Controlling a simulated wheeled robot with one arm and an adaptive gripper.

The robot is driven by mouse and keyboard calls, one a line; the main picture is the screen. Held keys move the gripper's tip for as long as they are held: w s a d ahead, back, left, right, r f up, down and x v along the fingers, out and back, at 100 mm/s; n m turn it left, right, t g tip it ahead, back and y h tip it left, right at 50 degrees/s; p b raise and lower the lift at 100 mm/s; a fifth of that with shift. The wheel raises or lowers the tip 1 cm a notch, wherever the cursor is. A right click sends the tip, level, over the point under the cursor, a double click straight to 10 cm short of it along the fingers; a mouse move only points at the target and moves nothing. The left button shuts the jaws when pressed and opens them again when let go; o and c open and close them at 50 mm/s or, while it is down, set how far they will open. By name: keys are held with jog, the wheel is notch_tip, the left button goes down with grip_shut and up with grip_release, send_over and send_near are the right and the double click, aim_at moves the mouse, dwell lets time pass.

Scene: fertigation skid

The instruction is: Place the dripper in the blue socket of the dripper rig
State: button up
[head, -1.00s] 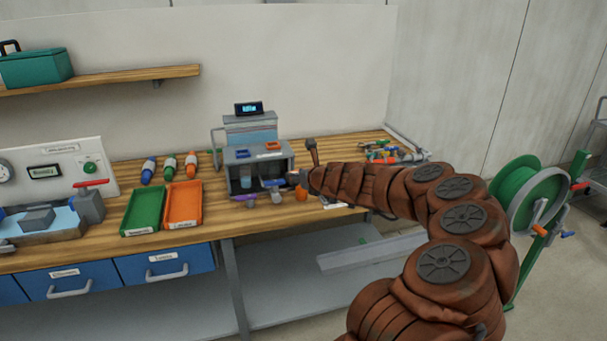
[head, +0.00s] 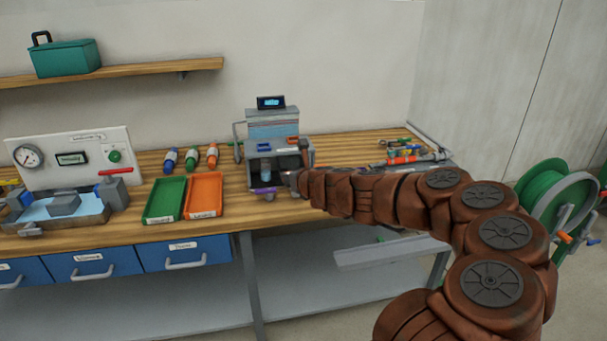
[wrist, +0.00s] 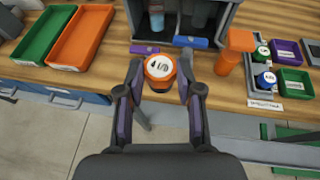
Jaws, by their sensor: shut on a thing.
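The dripper (wrist: 160,68) is an orange cap with a white top label, held between the fingers of my gripper (wrist: 160,80) in the wrist view. My gripper is shut on it above the front edge of the bench. The dripper rig (head: 272,128) is the grey frame with a small display on the bench in the head view. My arm covers the rig's lower right side in the head view. The dripper is hidden there.
A green tray (head: 165,199) and an orange tray (head: 205,195) lie left of the rig. In the wrist view, an orange piece (wrist: 232,50) and small bins (wrist: 287,52) stand to the right. Purple (wrist: 145,49) and blue (wrist: 190,42) pieces lie beyond the dripper.

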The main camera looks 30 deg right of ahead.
jog(key=s+a+r+m+h, duration=0.1)
jog(key=a+r+h, duration=0.1)
jog(key=a, duration=1.9)
jog(key=shift+r+m, duration=0.25)
jog(key=shift+m, duration=0.05)
jog(key=shift+a, duration=0.15)
